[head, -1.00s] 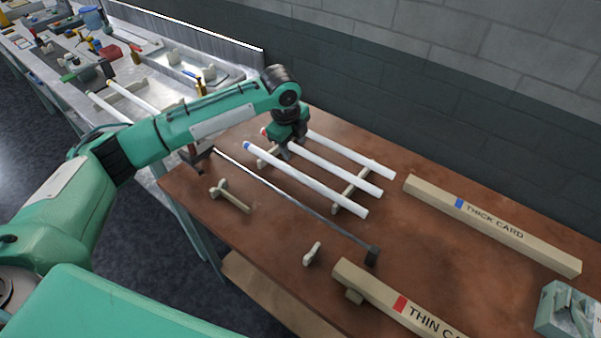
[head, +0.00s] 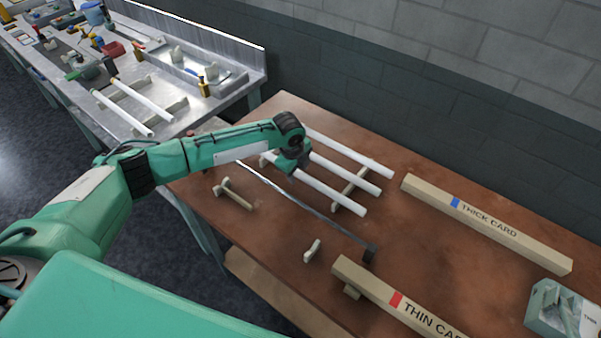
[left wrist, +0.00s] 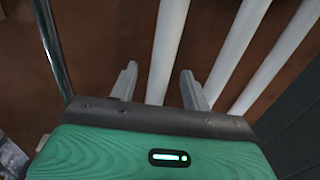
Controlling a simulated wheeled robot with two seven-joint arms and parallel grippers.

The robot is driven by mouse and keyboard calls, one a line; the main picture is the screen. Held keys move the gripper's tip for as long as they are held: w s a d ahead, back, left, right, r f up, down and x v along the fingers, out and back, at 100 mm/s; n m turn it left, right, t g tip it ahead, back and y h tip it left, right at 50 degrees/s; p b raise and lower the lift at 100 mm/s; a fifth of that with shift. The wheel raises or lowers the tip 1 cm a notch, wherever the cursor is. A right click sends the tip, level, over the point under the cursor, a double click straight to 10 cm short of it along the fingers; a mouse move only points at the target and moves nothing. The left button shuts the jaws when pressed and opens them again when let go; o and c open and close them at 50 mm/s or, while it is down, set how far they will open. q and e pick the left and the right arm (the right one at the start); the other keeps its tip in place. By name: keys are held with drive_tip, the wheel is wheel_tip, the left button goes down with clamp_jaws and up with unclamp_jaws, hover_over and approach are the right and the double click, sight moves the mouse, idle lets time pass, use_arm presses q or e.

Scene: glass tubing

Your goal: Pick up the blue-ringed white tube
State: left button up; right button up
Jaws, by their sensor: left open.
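Three white tubes lie side by side on a wooden rack on the brown table. The nearest one, the blue-ringed tube (head: 332,194), has its left end and ring hidden by my arm; the ring showed in the earlier head view. My left gripper (head: 287,170) is over this tube's left part, pointing down. In the left wrist view, my left gripper (left wrist: 158,85) is open, and the blue-ringed tube (left wrist: 166,45) runs between its two fingers without visible contact. The middle tube (head: 345,174) and the far tube (head: 360,154) lie beyond. My right gripper is not in view.
A thin metal rod (head: 310,210) with a dark end block runs close in front of the tubes; it also shows in the left wrist view (left wrist: 52,45). Wooden bars marked THICK CARD (head: 500,226) and THIN CARD (head: 385,293) lie to the right. A small wooden stand (head: 234,193) sits nearer.

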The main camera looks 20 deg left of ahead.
use_arm(q)
drive_tip(key=shift+c, duration=0.5)
clamp_jaws()
drive_tip(key=shift+r, duration=0.1)
